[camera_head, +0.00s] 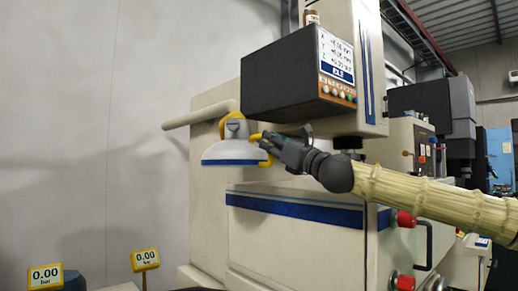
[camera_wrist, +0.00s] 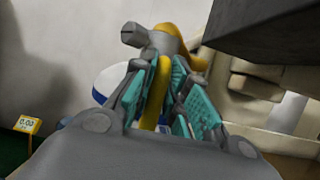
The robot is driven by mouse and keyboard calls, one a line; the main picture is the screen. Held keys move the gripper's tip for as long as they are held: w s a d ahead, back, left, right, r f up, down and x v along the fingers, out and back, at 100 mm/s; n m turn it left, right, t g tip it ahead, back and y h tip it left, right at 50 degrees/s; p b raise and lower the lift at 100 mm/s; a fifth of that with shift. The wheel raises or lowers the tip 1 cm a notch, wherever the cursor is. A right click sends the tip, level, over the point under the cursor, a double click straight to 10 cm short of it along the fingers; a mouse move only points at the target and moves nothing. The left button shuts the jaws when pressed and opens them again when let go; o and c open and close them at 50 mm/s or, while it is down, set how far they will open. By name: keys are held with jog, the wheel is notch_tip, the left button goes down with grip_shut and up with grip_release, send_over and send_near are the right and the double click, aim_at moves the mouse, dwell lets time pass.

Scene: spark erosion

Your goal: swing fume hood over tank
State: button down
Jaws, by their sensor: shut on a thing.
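The fume hood (camera_head: 235,151) is a white dome with a blue rim and a yellow and grey joint on top. It hangs at the front of the cream machine, below the end of a cream arm (camera_head: 200,114). My gripper (camera_head: 262,138) is at the hood's right side. In the wrist view my gripper (camera_wrist: 160,85) is shut on a yellow handle (camera_wrist: 161,75), which runs between the teal finger pads. The hood (camera_wrist: 112,80) shows behind the left finger, partly hidden. The tank (camera_head: 295,228) appears to be the cream cabinet with a blue stripe, below and right of the hood.
A dark display box (camera_head: 295,75) juts out just above my gripper. Red knobs (camera_head: 405,219) and a dark handle are on the cabinet's right. Two yellow gauge signs (camera_head: 145,259) stand at lower left. The space left of the hood, before the wall, is clear.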

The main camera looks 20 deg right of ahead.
jog(key=shift+d+r, duration=0.15)
jog(key=shift+d, duration=1.4)
jog(key=c, duration=1.4)
grip_release()
jog(key=shift+w+a, duration=0.1)
jog(key=shift+w, duration=0.05)
jog(key=v, duration=1.2)
jog(key=shift+c, duration=0.3)
